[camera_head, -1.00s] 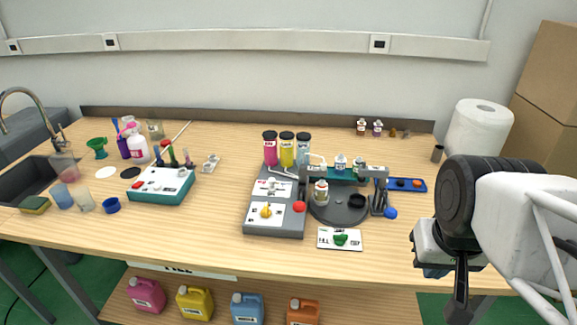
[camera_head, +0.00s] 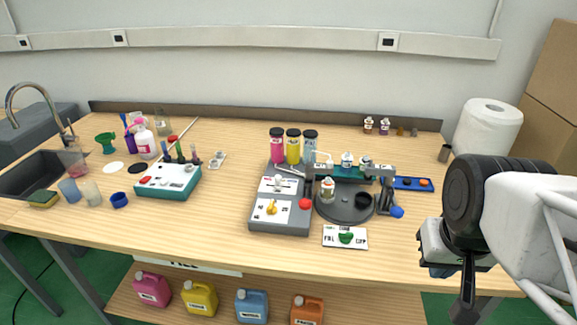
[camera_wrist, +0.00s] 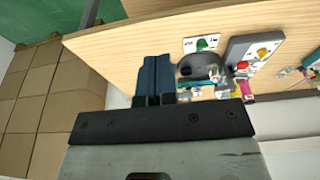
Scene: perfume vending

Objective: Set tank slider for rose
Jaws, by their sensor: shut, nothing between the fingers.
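The grey dispenser unit (camera_head: 280,226) stands at the middle of the table. Behind it are a pink tank (camera_head: 277,147), a yellow tank (camera_head: 293,147) and a blue-grey tank (camera_head: 310,148). A small pale slider (camera_head: 280,182) sits on its upper white panel; its exact setting is too small to read. A yellow knob (camera_head: 271,207) is on the lower panel. In the wrist view the dispenser unit (camera_wrist: 240,48) is at the upper right, away from the fingers. My gripper (camera_wrist: 155,62) is shut and empty, off to the right of the unit near the table's front right edge.
A dark turntable (camera_head: 345,212) and an arched grey frame stand right of the unit. A red button (camera_head: 305,203) is on the unit and a blue ball lever (camera_head: 397,212) beside the turntable. A white card with a green knob (camera_head: 346,237) lies in front. Table right of this is clear.

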